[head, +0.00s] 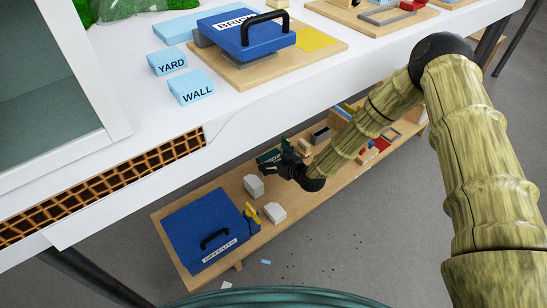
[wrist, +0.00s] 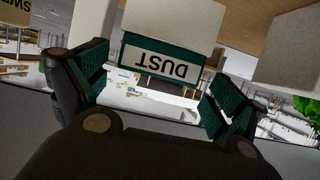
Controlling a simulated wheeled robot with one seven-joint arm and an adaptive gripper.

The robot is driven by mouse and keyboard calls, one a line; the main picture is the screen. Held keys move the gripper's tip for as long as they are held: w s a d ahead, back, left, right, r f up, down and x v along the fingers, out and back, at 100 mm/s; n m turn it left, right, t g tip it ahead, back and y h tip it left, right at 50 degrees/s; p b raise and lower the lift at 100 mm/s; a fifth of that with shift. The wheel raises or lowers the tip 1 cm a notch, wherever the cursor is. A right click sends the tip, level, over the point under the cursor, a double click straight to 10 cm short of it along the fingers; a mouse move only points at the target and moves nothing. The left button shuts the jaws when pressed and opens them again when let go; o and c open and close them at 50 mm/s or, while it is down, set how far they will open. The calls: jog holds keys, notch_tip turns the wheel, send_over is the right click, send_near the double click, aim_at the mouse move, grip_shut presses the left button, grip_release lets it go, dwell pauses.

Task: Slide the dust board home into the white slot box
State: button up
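The dust board (wrist: 168,62) is green with a pale label reading DUST, upside down in the wrist view. It lies against a white box (wrist: 172,18); I cannot tell how deep it sits in a slot. My gripper (wrist: 158,92) is open, its green-padded fingers on either side of the board with gaps visible. In the head view my gripper (head: 280,165) is low over the wooden shelf, beside a small green piece (head: 268,156) that seems to be the board. White boxes (head: 254,186) and (head: 275,211) stand nearby on the shelf.
A blue case (head: 205,230) with a black handle is at the shelf's left end. A yellow item (head: 251,212) lies beside it. The white table (head: 130,110) overhangs the shelf. Another white box (wrist: 288,52) and a sign beginning SWE (wrist: 14,12) flank the board.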

jog(key=shift+d, duration=0.15)
jog(key=shift+s+d+r, duration=0.25)
jog(key=shift+s+d, duration=0.1)
jog(key=v, duration=1)
jog(key=shift+s+r, duration=0.2)
jog(key=shift+s, duration=0.15)
